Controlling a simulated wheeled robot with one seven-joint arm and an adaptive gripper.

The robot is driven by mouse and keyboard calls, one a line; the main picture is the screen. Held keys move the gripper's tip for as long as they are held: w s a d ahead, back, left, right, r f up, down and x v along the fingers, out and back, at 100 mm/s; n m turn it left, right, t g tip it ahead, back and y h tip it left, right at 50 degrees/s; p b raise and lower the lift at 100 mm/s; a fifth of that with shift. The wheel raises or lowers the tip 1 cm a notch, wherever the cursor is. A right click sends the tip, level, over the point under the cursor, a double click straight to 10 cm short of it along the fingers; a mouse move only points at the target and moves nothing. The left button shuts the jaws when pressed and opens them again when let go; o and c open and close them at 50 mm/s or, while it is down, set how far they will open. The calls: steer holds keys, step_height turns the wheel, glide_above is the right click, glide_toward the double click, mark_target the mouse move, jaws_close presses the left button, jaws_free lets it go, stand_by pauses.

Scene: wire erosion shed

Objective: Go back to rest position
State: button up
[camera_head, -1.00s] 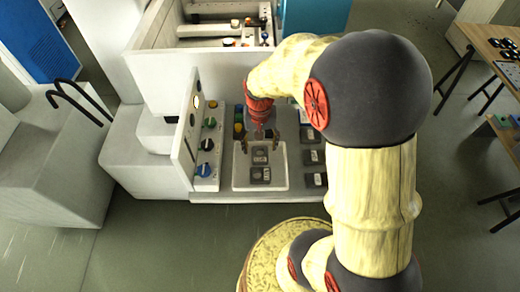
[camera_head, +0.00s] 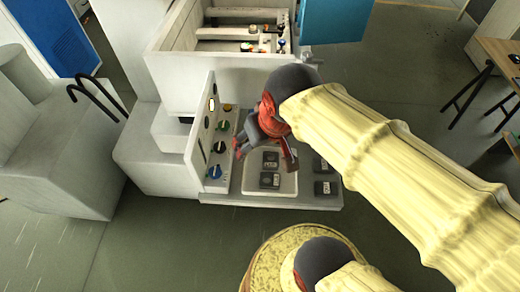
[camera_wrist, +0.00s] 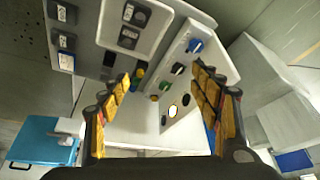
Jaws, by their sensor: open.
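My gripper (camera_wrist: 160,110) shows in the wrist view with its two yellow-padded fingers spread apart and nothing between them. In the head view, my gripper (camera_head: 240,148) is over the machine's front ledge, beside the panel with knobs, and partly hidden by my own wrist. A white tray (camera_head: 290,187) sits on the ledge, just right of and below the gripper. It holds dark labelled blocks (camera_head: 269,180). The tray also shows in the wrist view (camera_wrist: 150,45) at the top, with dark blocks in it.
The control panel (camera_head: 213,150) with coloured knobs stands left of the tray. More dark blocks (camera_head: 322,187) sit on the ledge right of it. A blue panel (camera_head: 335,20) is at the back. A wooden table (camera_head: 500,55) stands at the far right. Floor in front is clear.

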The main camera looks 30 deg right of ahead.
steer(key=s, duration=0.1)
steer(key=s+a+r+n+t, duration=0.1)
steer(key=shift+s+a+r, duration=0.1)
steer(key=shift+s+a, duration=0.2)
steer(key=shift+s, duration=0.05)
step_height(320, 180, down, 3)
steer(key=b, duration=0.3)
stand_by(0.7)
